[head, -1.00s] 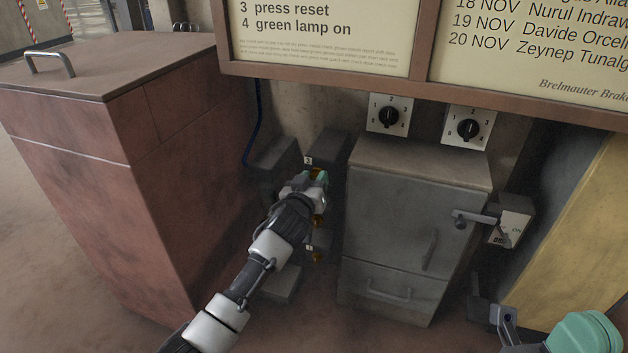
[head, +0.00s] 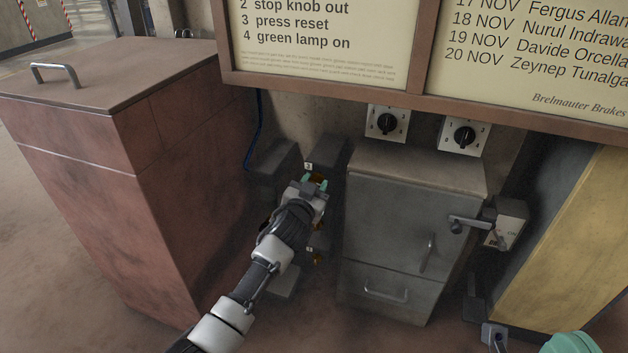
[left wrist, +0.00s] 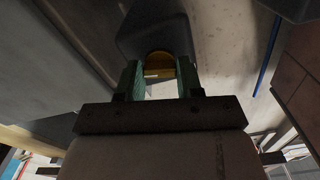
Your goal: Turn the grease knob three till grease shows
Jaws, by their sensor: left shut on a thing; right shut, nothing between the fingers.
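A column of amber knobs is mounted on dark housings at the wall, left of the grey cabinet. My left gripper (head: 314,184) is at the upper knob, beneath a small label (head: 308,167) that seems to read 3. The left wrist view shows an amber knob (left wrist: 158,58) between its two green fingers, which are shut on it. The knob's front is partly hidden, and I see no grease. A lower amber knob (head: 318,257) shows below my left wrist; the arm hides what lies between. My right gripper (head: 495,335) is low at the bottom right, partly cut off, shut and empty.
A grey cabinet (head: 410,220) with a lever switch (head: 505,224) stands right of the knobs. A red-brown bin (head: 100,150) is at left. Two rotary dials (head: 387,121) and a framed board (head: 330,50) are above.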

